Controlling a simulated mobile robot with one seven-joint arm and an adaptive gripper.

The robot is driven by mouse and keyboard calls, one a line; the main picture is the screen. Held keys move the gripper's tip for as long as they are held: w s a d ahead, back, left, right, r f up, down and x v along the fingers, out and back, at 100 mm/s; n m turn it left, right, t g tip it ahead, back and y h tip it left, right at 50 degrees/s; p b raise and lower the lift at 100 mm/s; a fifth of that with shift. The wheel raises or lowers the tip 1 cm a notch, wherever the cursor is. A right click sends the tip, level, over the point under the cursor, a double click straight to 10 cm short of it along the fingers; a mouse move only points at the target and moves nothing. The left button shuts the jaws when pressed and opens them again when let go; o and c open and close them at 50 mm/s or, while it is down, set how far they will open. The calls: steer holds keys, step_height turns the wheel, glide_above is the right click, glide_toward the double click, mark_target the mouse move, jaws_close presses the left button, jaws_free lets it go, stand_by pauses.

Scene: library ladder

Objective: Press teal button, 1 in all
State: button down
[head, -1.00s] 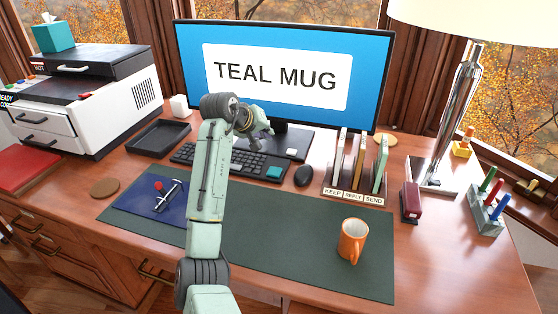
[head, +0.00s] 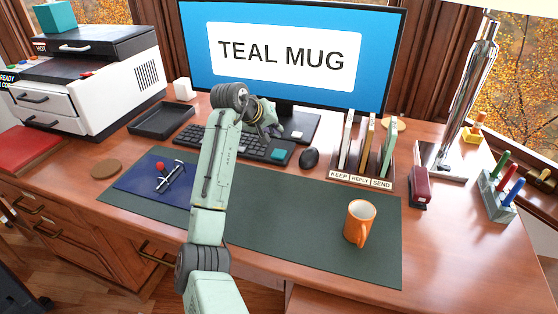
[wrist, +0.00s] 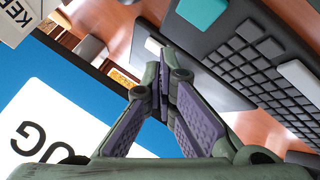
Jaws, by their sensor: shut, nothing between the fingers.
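A square teal button (head: 278,155) sits on a dark pad at the right end of the keyboard. It also shows at the top of the wrist view (wrist: 201,10), cut by the frame edge, with nothing covering it. My gripper (head: 278,127) is above the desk behind the keyboard, in front of the monitor, partly hidden by my arm in the head view. In the wrist view my gripper (wrist: 160,88) has its fingers together and empty, apart from the button.
The monitor (head: 285,55) reads "TEAL MUG" and stands close behind my gripper. The keyboard (head: 215,140), mouse (head: 309,158) and letter rack (head: 360,182) are near. An orange mug (head: 359,222) stands on the green mat (head: 290,225), which has bare room.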

mark_target(276, 152)
step_height(276, 152, down, 2)
steer(key=shift+f+b, duration=0.15)
steer(key=shift+b, duration=0.45)
steer(key=shift+f, duration=1.1)
steer(key=shift+f, duration=0.2)
steer(key=shift+f, duration=0.2)
steer(key=shift+f, duration=0.45)
stand_by(0.6)
steer(key=shift+r, duration=0.15)
steer(key=shift+r+p, duration=0.7)
steer(key=shift+p, duration=0.2)
